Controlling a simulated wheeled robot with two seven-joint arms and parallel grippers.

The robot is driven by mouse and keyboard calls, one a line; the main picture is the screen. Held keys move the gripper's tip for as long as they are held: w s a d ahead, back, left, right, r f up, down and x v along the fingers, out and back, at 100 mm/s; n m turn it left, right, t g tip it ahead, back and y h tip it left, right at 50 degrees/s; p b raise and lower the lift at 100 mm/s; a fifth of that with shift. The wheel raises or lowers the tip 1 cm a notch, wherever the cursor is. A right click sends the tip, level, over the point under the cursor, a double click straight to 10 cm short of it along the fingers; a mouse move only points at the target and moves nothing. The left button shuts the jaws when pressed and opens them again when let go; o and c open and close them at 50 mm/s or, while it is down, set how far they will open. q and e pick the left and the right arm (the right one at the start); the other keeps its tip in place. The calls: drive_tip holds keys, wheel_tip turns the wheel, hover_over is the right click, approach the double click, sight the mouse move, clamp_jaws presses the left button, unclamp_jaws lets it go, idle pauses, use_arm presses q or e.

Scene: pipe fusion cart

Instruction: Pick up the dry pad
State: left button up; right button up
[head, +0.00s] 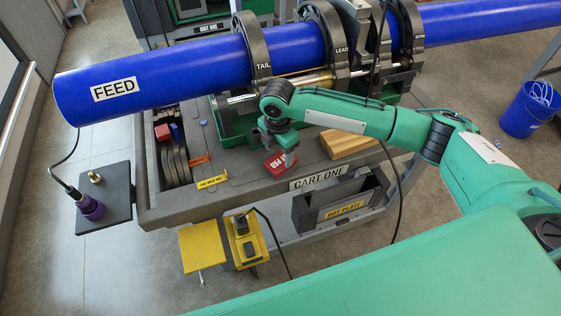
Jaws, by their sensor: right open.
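A small red pad (275,167) with white lettering, too small to read surely, lies on the grey deck of the cart (237,178). It looks like the dry pad. My right gripper (278,150) points down just above and over the pad, with its jaws open. One finger covers part of the pad, and I cannot tell whether it touches. My left gripper is not in view.
A blue FEED pipe (165,78) runs in dark clamp rings (252,50) behind my gripper. A wooden block (347,143) lies right of the pad. Yellow and orange labels (212,182) lie left. A HOT PLATE holder (343,208) hangs below the front edge.

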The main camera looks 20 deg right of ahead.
sight(279, 161)
wheel_tip(279, 161, down, 4)
drive_tip(key=shift+r+p, duration=0.15)
drive_tip(key=shift+p, duration=0.5)
drive_tip(key=shift+f, duration=0.5)
drive_tip(key=c, duration=0.8)
drive_tip(key=shift+r, duration=0.1)
wheel_tip(279, 161, up, 20)
drive_tip(key=b, duration=0.3)
